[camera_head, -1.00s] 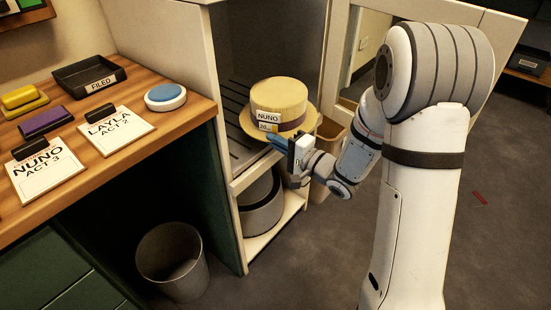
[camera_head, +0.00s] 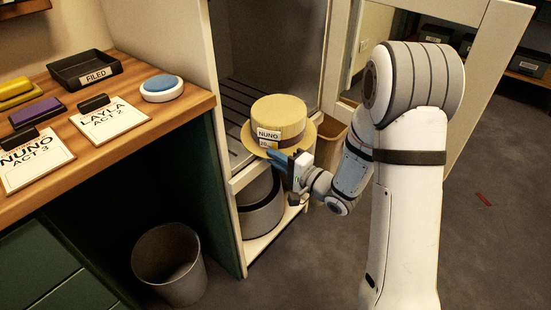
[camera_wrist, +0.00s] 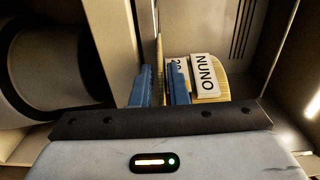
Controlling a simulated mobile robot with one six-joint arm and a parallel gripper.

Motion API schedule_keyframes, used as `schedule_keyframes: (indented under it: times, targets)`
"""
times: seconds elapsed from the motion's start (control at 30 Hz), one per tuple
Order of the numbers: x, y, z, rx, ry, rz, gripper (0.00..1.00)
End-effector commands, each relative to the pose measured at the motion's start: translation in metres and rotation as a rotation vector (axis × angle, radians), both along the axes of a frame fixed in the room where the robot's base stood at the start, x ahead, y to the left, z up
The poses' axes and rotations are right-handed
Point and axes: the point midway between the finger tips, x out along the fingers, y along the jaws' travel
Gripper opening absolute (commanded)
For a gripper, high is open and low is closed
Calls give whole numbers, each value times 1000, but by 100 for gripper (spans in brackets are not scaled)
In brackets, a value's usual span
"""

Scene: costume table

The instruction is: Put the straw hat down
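The straw hat (camera_head: 279,110) is tan with a dark band and a NUNO tag on its front. It is in the opening of the pale cabinet, at the front of the slatted upper shelf (camera_head: 240,152). I cannot tell whether its underside touches the shelf. My gripper (camera_head: 283,157) is at the front of the hat, its blue fingers on the brim. In the wrist view the brim shows edge-on between the two fingers (camera_wrist: 160,88), with the NUNO tag (camera_wrist: 205,76) to their right. The far side of the hat is hidden.
A grey round box (camera_head: 262,212) stands on the lower shelf. The desk (camera_head: 140,128) holds clipboards, a FILED tray (camera_head: 85,72) and a blue-topped button (camera_head: 162,86). An open cream door frame (camera_head: 490,60) stands at right.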

Motion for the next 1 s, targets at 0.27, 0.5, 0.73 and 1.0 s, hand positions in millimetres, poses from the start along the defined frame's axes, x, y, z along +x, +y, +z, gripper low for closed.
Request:
schedule_keyframes:
  times: [0.27,0.5,0.73,1.0]
  targets:
    - [0,0,0,0,0,1,26]
    - [-4,-6,4,-1,2,-1,26]
    - [-32,-42,6,0,5,-5,26]
    - [-64,-79,4,1,2,-2,26]
